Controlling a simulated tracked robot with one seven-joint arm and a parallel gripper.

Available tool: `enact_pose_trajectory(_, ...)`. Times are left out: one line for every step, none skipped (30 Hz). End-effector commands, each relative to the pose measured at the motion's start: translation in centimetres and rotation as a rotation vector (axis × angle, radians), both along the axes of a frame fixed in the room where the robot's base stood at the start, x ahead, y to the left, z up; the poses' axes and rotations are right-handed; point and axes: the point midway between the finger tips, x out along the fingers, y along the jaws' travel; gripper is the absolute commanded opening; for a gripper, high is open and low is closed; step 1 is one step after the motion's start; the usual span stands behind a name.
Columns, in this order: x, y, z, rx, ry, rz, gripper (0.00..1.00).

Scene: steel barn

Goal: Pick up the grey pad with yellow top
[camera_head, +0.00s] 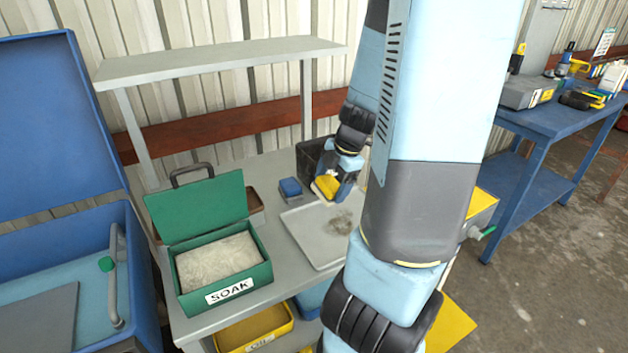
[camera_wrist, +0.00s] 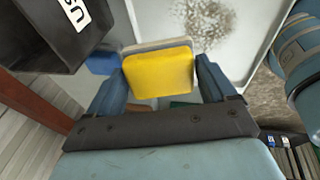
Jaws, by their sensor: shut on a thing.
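The grey pad with yellow top (camera_wrist: 158,72) is between the two fingers of my gripper (camera_wrist: 162,85) in the wrist view. Its yellow face is toward the camera and a grey edge shows behind it. In the head view the pad (camera_head: 327,186) is in my gripper (camera_head: 336,185), above the left back part of a pale grey tray. The gripper is shut on the pad. Whether the pad is clear of the surface below is hard to tell.
A grey pad with blue top (camera_head: 290,187) lies left of the gripper. A black bin (camera_head: 309,155) stands close behind. The pale tray (camera_head: 305,243) has a dark dirt patch. A green SOAK box (camera_head: 262,279) with open lid stands left. A grey shelf (camera_head: 215,58) overhangs the bench.

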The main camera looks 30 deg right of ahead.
Motion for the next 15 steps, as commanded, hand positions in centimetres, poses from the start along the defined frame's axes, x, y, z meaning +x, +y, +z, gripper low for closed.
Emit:
enact_pose_trajectory(-0.5, -0.5, 0.0, 0.0, 0.001, -0.003, 0.49)
enact_pose_trajectory(-0.5, -0.4, 0.1, -0.008, 0.008, 0.002, 0.49)
enact_pose_trajectory(-0.6, -0.5, 0.2, -0.018, 0.016, 0.003, 0.49)
enact_pose_trajectory(-0.7, -0.7, 0.3, -0.024, 0.023, 0.003, 0.49)
enact_pose_trajectory(-0.8, -0.8, 0.3, -0.031, 0.03, 0.004, 0.49)
enact_pose_trajectory(-0.9, -0.9, 0.4, -0.04, 0.038, 0.004, 0.49)
enact_pose_trajectory(-1.1, -1.0, 0.5, -0.048, 0.047, 0.004, 0.49)
enact_pose_trajectory(-1.2, -1.1, 0.5, -0.054, 0.053, 0.003, 0.49)
enact_pose_trajectory(-1.4, -1.3, 0.7, -0.065, 0.064, 0.002, 0.49)
enact_pose_trajectory(-1.5, -1.5, 0.7, -0.073, 0.072, 0.003, 0.49)
enact_pose_trajectory(-1.6, -1.6, 0.8, -0.081, 0.081, 0.002, 0.49)
enact_pose_trajectory(-1.8, -1.8, 0.9, -0.092, 0.091, 0.004, 0.49)
enact_pose_trajectory(-2.0, -1.9, 1.0, -0.102, 0.102, 0.004, 0.49)
enact_pose_trajectory(-2.1, -2.1, 1.1, -0.111, 0.11, 0.003, 0.49)
enact_pose_trajectory(-2.4, -2.3, 1.2, -0.124, 0.123, 0.003, 0.49)
